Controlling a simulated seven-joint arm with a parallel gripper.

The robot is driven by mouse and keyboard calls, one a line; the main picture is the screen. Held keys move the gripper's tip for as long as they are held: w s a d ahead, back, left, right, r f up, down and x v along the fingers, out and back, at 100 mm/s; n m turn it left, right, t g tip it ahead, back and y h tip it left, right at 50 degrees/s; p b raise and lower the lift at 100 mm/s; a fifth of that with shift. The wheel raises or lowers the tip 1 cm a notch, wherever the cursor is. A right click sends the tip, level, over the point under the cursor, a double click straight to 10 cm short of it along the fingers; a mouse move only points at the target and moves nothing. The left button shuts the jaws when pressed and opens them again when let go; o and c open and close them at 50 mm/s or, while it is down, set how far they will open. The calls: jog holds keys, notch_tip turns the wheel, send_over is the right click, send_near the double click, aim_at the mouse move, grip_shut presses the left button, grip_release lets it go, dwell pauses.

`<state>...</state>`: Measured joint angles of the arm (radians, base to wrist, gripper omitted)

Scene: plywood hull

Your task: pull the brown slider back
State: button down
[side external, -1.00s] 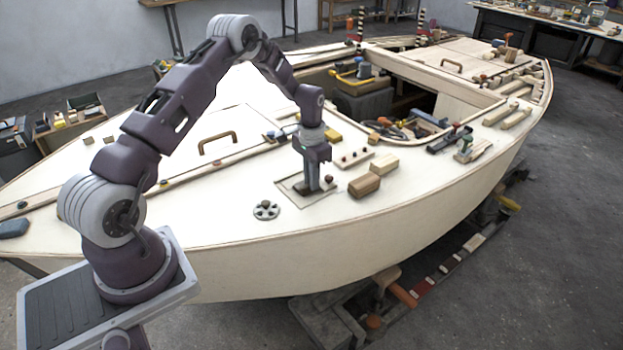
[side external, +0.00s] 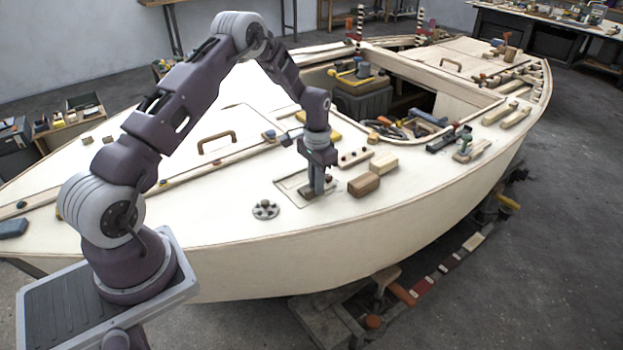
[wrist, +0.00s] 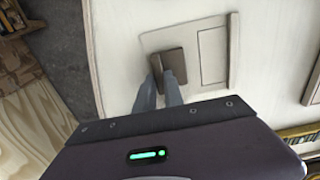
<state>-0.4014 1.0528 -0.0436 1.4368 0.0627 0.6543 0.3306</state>
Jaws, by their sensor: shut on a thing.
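The brown slider (wrist: 175,64) is a small block on a pale rectangular plate set in the deck, near the plate's left end in the wrist view. The plate (wrist: 213,58) has a framed rectangle to the right of the slider. In the side external view the plate (side external: 290,184) lies on the near side of the deck. My gripper (wrist: 166,78) is shut on the slider, with its two fingers reaching it from below in the wrist view. In the side external view my gripper (side external: 317,190) points down at the plate's right part, and the slider is mostly hidden there.
A round grey fitting (side external: 265,210) sits left of the plate. A brown wooden block (side external: 363,185) and a pale block (side external: 384,164) lie close on the right. A strip with dark knobs (side external: 355,158) is behind them. Bare deck lies to the left.

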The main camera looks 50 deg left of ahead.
jog(key=shift+d, duration=0.55)
jog(key=c, duration=1.4)
grip_release()
jog(key=shift+c, duration=0.2)
notch_tip(320, 180, up, 7)
jog(key=shift+r, duration=0.1)
